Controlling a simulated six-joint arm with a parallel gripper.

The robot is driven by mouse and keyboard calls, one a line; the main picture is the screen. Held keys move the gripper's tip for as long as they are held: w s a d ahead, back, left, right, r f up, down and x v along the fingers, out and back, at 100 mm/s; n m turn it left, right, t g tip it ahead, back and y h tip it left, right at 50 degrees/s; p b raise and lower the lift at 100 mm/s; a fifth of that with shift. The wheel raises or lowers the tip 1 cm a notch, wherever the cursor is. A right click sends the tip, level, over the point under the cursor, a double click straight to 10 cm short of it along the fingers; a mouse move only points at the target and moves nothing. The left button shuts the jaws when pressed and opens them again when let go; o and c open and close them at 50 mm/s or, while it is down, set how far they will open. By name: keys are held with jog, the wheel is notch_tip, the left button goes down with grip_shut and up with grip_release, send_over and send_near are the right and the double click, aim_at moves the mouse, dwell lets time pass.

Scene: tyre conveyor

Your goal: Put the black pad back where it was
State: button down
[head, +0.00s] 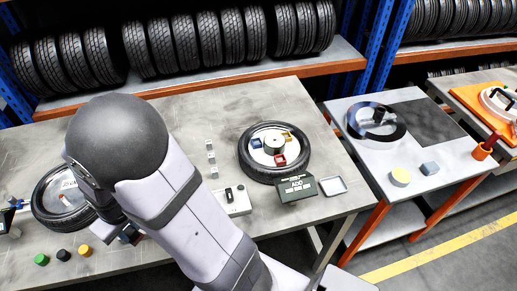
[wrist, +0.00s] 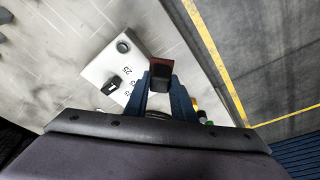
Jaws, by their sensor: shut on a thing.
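My gripper (wrist: 160,98) has blue fingers that are shut on a small dark block, which I take to be the black pad (wrist: 160,76). The pad's upper edge looks reddish brown in the wrist view. It is held over the front part of the grey table, beside the white control box (wrist: 112,72) with its black switch and round knob. In the head view my gripper (head: 130,235) is low near the table's front edge, partly behind my arm. The pad cannot be made out there.
A left tyre (head: 48,212) lies partly behind my arm. A right tyre (head: 248,165) holds coloured pieces. Green (head: 41,260), black (head: 64,255) and yellow (head: 84,251) buttons line the front edge.

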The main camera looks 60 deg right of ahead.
jog(key=w+d+m+b, duration=0.1)
jog(key=d, duration=0.2)
jog(key=w+d+m+b, duration=0.1)
jog(key=d, duration=0.3)
jog(key=w+d+r+m+h+b, duration=0.1)
jog(key=d+m, duration=0.1)
jog(key=d, duration=0.1)
jog(key=shift+w+d, duration=0.3)
jog(key=s+d+r+m+h+b, duration=0.1)
jog(key=d+m, duration=0.2)
jog(key=d, duration=0.3)
jog(key=d+r+m+b, duration=0.1)
jog(key=d+m+b, duration=0.1)
jog(key=d, duration=0.5)
jog(key=shift+g, duration=0.4)
jog(key=shift+s+a+f+p, duration=0.1)
jog(key=shift+f+p, duration=0.55)
jog(key=shift+f, duration=1.9)
jog(key=shift+s+a+f+p, duration=0.1)
jog(key=shift+f+p, duration=0.55)
jog(key=shift+f, duration=1.85)
jog(key=shift+f, duration=0.15)
jog(key=c, duration=1.5)
grip_release()
